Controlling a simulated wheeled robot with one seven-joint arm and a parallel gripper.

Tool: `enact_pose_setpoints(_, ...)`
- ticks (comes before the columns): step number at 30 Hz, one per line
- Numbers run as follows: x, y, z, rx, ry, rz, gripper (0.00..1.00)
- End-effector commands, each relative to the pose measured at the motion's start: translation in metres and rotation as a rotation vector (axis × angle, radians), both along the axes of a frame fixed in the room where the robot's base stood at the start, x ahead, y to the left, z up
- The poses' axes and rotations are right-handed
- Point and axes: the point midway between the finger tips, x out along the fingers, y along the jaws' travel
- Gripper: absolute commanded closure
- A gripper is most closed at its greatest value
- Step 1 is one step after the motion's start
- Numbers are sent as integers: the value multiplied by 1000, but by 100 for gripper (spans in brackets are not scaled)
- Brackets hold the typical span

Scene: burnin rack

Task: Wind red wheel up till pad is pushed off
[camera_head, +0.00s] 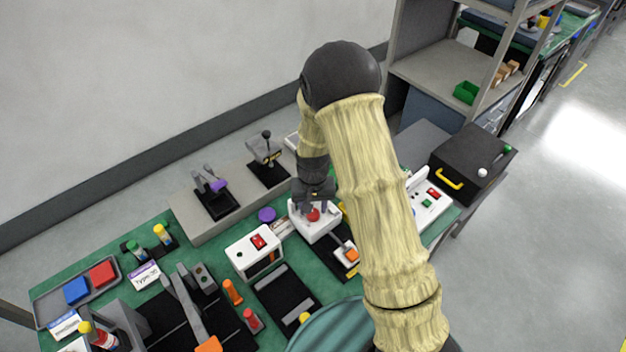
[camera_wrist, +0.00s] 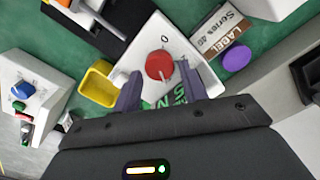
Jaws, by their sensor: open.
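The red wheel (camera_head: 313,215) is a small round red knob on a white box (camera_head: 322,233) in the middle of the bench. In the wrist view the red wheel (camera_wrist: 159,65) is on the white top, with a "0" printed beyond it and a pale mark on its near edge. My gripper (camera_head: 314,196) is above the white box, pointing down. In the wrist view the fingers of my gripper (camera_wrist: 160,84) are apart, on either side of the wheel's near edge, with nothing held. Whether they touch the wheel cannot be told. I cannot tell which thing is the pad.
A purple disc (camera_head: 267,214) lies beside the white box, near a label card (camera_wrist: 220,28). A yellow open bin (camera_wrist: 98,84) is close to my left finger. A white box with a red switch (camera_head: 258,243) stands left. A black case (camera_head: 472,160) is at right.

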Motion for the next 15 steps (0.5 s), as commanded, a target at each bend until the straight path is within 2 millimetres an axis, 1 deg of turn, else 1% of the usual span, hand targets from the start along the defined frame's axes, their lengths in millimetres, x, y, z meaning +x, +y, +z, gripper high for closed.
enact_pose_setpoints(8, 1, 0, 47, 2, -6, 0, 57)
enact_pose_setpoints(15, 2, 1, 93, 2, -8, 1, 57)
